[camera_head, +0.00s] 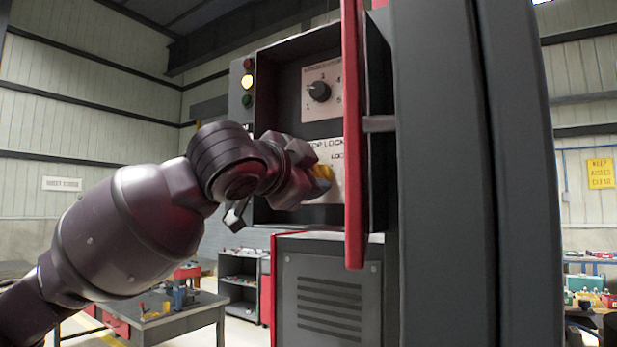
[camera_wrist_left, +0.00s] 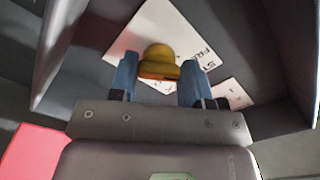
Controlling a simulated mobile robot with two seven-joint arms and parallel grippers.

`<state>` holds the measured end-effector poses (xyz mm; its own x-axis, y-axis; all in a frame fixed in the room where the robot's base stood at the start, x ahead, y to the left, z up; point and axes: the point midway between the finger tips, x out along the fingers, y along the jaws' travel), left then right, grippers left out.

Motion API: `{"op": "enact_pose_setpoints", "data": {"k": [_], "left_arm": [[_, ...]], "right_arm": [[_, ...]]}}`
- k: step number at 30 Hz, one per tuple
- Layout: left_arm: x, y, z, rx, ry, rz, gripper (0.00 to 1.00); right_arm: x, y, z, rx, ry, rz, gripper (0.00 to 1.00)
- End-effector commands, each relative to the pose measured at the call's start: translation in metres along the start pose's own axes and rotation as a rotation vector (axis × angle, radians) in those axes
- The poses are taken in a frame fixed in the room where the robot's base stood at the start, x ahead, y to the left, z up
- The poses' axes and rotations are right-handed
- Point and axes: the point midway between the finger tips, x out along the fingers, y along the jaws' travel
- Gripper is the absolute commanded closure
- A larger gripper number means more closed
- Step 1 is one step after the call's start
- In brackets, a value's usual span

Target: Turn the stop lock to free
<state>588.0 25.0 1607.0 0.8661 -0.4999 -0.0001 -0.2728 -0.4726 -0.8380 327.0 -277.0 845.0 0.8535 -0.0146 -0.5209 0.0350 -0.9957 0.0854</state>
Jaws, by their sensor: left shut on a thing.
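The stop lock is a yellow knob on a white label plate (camera_head: 325,153) inside the grey cabinet, below a dial. In the head view a bit of the yellow knob (camera_head: 322,172) shows at the tip of my left gripper (camera_head: 318,182). In the left wrist view the knob (camera_wrist_left: 160,62) sits between the two blue fingers of my left gripper (camera_wrist_left: 158,80), which is shut on it. Part of the plate (camera_wrist_left: 170,30) shows around the knob, its lettering only partly readable. The gripper hides much of the plate in the head view. My right gripper is not in view.
A black dial (camera_head: 319,91) on a numbered plate is above the lock. The red-edged door (camera_head: 354,130) stands open just right of the gripper. A workbench (camera_head: 165,318) stands lower left.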

Motion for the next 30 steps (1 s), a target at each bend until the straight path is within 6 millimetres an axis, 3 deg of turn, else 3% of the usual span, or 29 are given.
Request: {"op": "enact_pose_setpoints", "data": {"k": [12,29,30], "left_arm": [[0.0002,0.0018,-0.0001,-0.197,-0.001,0.002,0.80],[0.0001,0.0016,-0.0003,-0.226,0.000,0.001,0.80],[0.0001,0.0017,-0.0003,-0.225,0.000,0.001,0.53]], "right_arm": [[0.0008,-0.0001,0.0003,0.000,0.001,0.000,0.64],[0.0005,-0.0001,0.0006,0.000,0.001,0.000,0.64],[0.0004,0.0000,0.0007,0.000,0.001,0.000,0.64]]}}
